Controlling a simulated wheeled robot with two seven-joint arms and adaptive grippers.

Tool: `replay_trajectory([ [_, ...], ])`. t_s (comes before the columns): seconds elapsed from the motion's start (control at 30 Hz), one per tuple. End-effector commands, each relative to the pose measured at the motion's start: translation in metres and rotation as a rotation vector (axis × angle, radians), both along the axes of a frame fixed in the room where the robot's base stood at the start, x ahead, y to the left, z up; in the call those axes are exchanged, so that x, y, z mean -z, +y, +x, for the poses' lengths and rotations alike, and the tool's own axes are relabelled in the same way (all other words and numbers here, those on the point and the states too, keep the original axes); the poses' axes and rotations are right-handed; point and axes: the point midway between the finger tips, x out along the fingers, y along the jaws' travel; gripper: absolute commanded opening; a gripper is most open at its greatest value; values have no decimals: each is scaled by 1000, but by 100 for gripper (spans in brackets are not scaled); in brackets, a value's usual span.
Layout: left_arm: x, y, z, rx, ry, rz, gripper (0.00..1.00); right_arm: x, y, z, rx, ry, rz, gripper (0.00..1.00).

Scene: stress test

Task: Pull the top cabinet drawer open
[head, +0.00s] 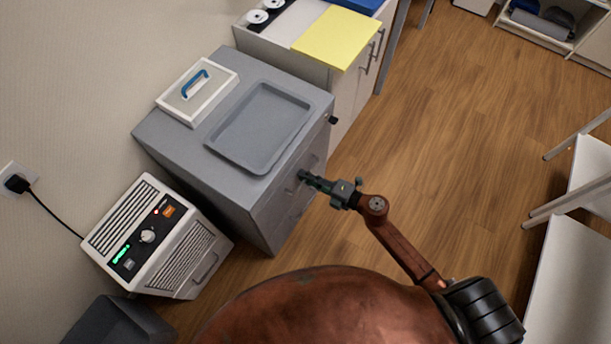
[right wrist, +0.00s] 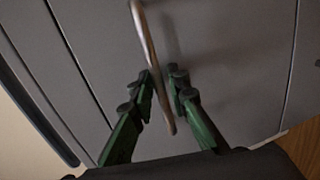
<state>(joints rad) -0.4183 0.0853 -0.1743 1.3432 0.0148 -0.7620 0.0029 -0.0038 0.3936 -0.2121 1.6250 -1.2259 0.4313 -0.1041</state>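The grey cabinet (head: 235,205) stands against the wall, with its drawer front (head: 283,205) facing right. My right gripper (head: 306,178) is at this front, by a handle that the fingers partly hide. In the right wrist view, a slim metal handle (right wrist: 145,33) passes between the two green fingertips of the gripper (right wrist: 162,77). The fingers are partly apart, with a narrow gap beside the bar, so they are around it and not visibly clamped. The drawer front looks flush with the cabinet. My left gripper is out of view.
On the cabinet top are a grey tray (head: 262,125) and a white box with a blue handle (head: 197,92). A white appliance (head: 155,240) stands at left. A low cupboard with a yellow board (head: 335,38) is behind.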

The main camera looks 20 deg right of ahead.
Motion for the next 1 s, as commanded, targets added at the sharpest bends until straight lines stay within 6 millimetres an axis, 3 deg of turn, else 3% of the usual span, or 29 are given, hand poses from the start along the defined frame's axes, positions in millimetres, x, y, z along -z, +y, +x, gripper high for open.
replay_trajectory([
  [0.27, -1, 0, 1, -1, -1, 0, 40, 0, 1, 2, 0, 1, 1, 15],
  [0.5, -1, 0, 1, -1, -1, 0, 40, 0, 1, 2, 1, 0, 1, 0],
  [1.0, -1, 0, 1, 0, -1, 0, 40, 1, 0, 1, 1, 1, 0, 0],
])
